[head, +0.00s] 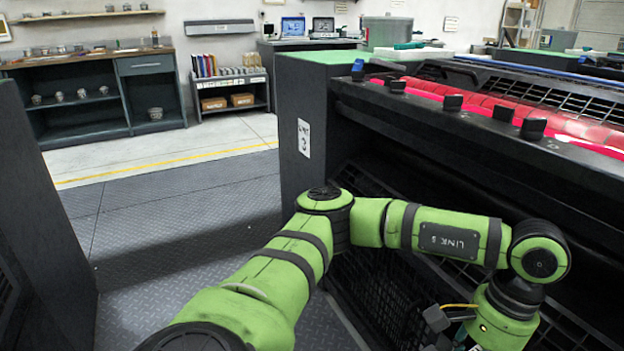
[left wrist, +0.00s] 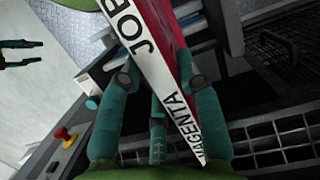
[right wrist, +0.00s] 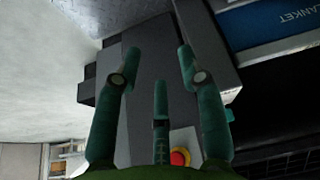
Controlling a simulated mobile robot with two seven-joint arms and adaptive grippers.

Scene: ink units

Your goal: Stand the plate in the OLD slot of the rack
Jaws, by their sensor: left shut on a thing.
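The plate (left wrist: 158,72) shows in the left wrist view as a long white strip reading JOB and MAGENTA, with a dark red face along its right side. My left gripper (left wrist: 156,62) is shut on it, with fingers on both sides, and the plate runs tilted between them. In the head view my left arm reaches across to the right and its gripper is mostly cut off at the bottom edge. My right gripper (right wrist: 158,55) is open and empty in the right wrist view. I cannot make out the rack or its OLD slot in any view.
A red button (right wrist: 180,158) and a blue BLANKET panel (right wrist: 270,28) show in the right wrist view. Patterned floor (head: 170,240) is clear on the left.

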